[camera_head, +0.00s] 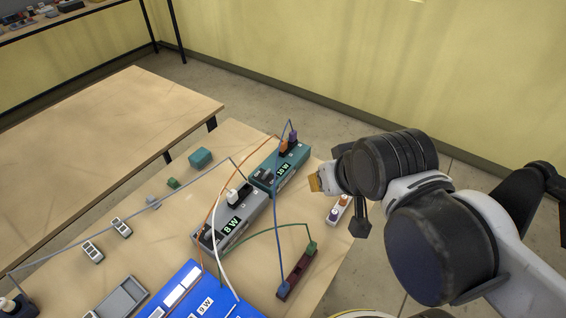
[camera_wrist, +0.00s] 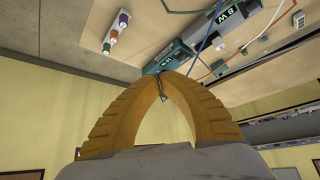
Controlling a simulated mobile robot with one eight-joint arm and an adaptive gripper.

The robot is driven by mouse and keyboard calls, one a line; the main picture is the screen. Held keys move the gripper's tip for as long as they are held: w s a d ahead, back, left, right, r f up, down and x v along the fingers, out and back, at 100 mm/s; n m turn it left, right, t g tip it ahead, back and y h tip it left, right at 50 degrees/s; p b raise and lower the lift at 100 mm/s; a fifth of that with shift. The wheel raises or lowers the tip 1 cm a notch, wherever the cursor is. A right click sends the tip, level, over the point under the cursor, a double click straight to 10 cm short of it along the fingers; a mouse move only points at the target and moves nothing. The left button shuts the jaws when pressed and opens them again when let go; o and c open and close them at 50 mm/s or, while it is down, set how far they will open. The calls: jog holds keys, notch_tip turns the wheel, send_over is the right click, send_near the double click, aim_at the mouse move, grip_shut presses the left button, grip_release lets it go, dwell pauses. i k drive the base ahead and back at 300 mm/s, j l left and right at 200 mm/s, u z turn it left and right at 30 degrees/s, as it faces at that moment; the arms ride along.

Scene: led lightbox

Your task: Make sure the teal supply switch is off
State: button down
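The teal supply (camera_head: 290,165) is a box with a lit display near the back right of the table. Orange and purple plugs stand at its far end and a dark part (camera_head: 265,175) lies at its near left end. I cannot make out the switch position. My gripper (camera_head: 317,183) is right of the teal supply, apart from it in the head view. In the wrist view the orange fingers (camera_wrist: 168,74) arch together and their tips meet, with the teal supply (camera_wrist: 172,57) behind them. A small dark piece shows just under the tips; I cannot tell what it is.
A grey supply (camera_head: 246,218) reading 8 W stands left of the teal one. Loose cables run over both, to a dark red block (camera_head: 295,276) and a blue panel (camera_head: 188,292). A small white block with knobs (camera_head: 338,209) lies below my gripper. A second table (camera_head: 110,140) stands left.

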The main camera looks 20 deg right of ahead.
aim_at(266, 175)
jog(key=i+l+u, duration=0.1)
jog(key=l+u, duration=0.65)
jog(key=i, duration=0.05)
